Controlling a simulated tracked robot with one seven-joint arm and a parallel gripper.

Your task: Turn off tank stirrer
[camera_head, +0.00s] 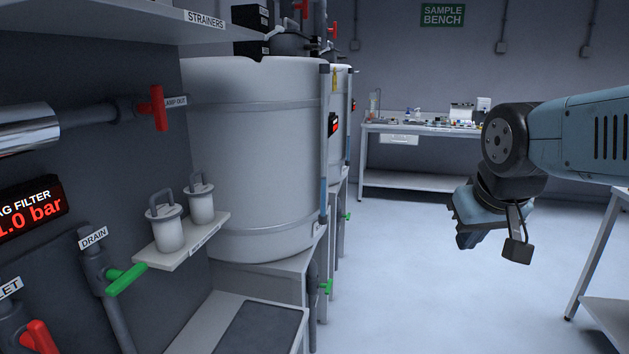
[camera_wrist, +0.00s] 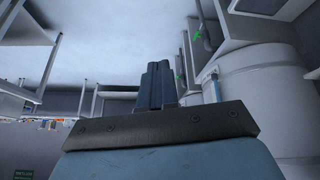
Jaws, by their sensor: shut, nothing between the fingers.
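A large pale tank (camera_head: 260,150) stands on a grey stand left of centre in the head view, with a second tank (camera_head: 341,100) partly hidden behind it. A dark motor-like unit (camera_head: 290,42) shows above the tanks, cut by the top edge; I cannot tell whether it is the stirrer, and I see no marked stirrer switch. The tank also shows in the wrist view (camera_wrist: 285,85), at the right. My gripper (camera_head: 467,240) hangs in free air at the right, well apart from the tanks. Its fingers (camera_wrist: 158,82) are together and hold nothing.
Red valve handles (camera_head: 158,108) and a green drain handle (camera_head: 127,279) stick out at the left. A small shelf (camera_head: 185,247) holds two lidded canisters. A sample bench (camera_head: 420,130) stands at the back. The floor (camera_head: 410,280) between is clear. A table leg (camera_head: 595,255) is at the right.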

